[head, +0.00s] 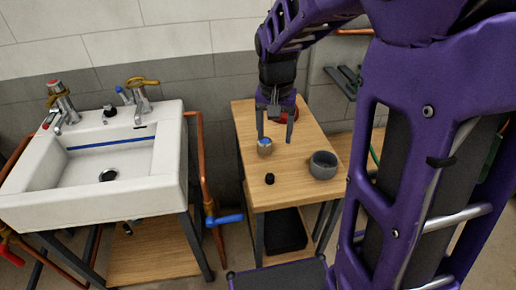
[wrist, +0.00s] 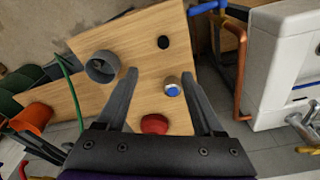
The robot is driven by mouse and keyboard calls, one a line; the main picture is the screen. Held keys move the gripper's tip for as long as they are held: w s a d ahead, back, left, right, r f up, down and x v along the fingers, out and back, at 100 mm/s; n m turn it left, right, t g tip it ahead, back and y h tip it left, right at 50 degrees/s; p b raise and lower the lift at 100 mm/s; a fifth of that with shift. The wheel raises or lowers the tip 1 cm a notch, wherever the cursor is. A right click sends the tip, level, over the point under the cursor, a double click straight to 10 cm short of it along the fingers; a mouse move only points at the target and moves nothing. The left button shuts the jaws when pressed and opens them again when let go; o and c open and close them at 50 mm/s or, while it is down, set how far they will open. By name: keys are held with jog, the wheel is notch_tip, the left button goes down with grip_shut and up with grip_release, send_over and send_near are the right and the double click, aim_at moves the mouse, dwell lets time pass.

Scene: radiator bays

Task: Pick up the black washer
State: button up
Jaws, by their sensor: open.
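A small black piece (head: 270,178), the likely black washer, sits on the wooden table near its front left edge. It also shows in the wrist view (wrist: 163,42), beyond my fingertips and apart from them. My gripper (head: 276,138) is open above the table, pointing down, with nothing held between its fingers. In the wrist view the gripper's fingers (wrist: 159,75) are spread wide.
A grey round cup (head: 323,165) stands at the table's right side. A red round thing (wrist: 154,124) lies nearer the back. The wooden table (head: 300,193) is bare at front. A white sink (head: 60,205) and copper pipe (head: 200,160) stand left, with another small black piece (head: 109,111) on the sink.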

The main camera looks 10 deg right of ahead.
jog(key=b, duration=0.2)
send_over(270, 176)
jog(key=f, duration=0.7)
jog(key=s+f, duration=0.1)
jog(key=f, duration=0.3)
jog(key=shift+d+f, duration=0.25)
jog(key=shift+f, duration=0.05)
jog(key=shift+w+a+f+b, duration=0.1)
jog(key=shift+w+f+b, duration=0.05)
jog(key=shift+f, duration=0.75)
jog(key=shift+w+a+f+b, duration=0.1)
jog(key=shift+f, duration=0.75)
jog(key=shift+w+a+f+b, duration=0.1)
jog(key=shift+w+f+b, duration=0.05)
jog(key=shift+f, duration=0.75)
jog(key=shift+c, duration=0.3)
grip_shut()
